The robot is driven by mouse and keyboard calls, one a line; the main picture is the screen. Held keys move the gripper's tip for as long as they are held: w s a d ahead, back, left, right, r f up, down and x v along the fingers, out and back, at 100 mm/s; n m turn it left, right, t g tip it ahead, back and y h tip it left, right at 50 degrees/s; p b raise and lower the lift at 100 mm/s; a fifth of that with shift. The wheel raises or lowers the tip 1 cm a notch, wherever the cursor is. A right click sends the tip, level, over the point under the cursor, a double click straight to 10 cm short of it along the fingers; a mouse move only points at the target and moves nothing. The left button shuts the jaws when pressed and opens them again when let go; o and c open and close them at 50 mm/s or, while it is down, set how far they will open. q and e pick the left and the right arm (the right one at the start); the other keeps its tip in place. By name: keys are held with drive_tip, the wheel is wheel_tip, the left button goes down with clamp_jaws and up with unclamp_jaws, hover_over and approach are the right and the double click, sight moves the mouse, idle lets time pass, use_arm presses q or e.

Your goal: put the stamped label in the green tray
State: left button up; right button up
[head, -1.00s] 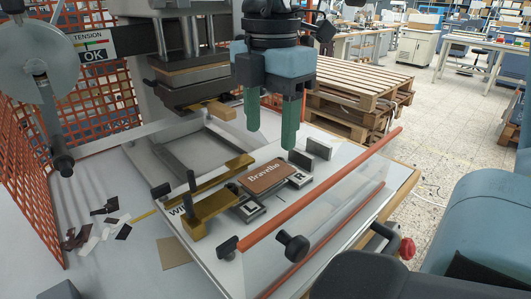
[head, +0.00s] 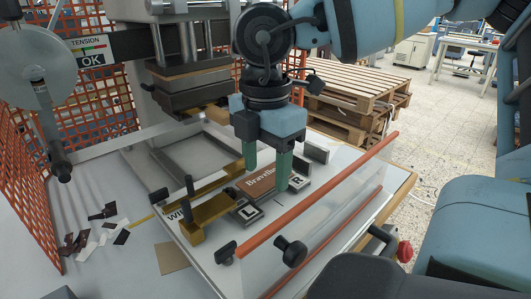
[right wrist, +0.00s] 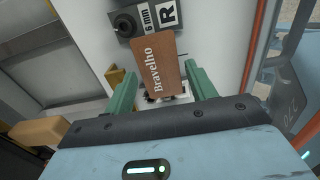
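The stamped label, a brown piece reading "Bravelho" (head: 260,182), lies on the jig between the L plate (head: 248,212) and the R plate (head: 299,181). It also shows in the right wrist view (right wrist: 153,65). My right gripper (head: 266,177) is open, its green fingers pointing down on either side of the label. In the right wrist view the fingers (right wrist: 158,75) stand either side of the label's near end, with gaps visible. Whether the tips touch the jig is unclear. My left gripper and a green tray are not in view.
A brass stop (head: 204,214) stands left of the label. An orange rail (head: 320,200) on a clear guard runs along the front. The press head (head: 185,88) is behind left. Dark and white scraps (head: 100,232) lie on the left table.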

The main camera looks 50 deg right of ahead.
sight(266, 178)
drive_tip(key=c, duration=0.7)
drive_tip(key=shift+r, duration=0.1)
wheel_tip(266, 178, up, 18)
drive_tip(key=shift+f+p, duration=0.1)
drive_tip(key=shift+p, duration=0.4)
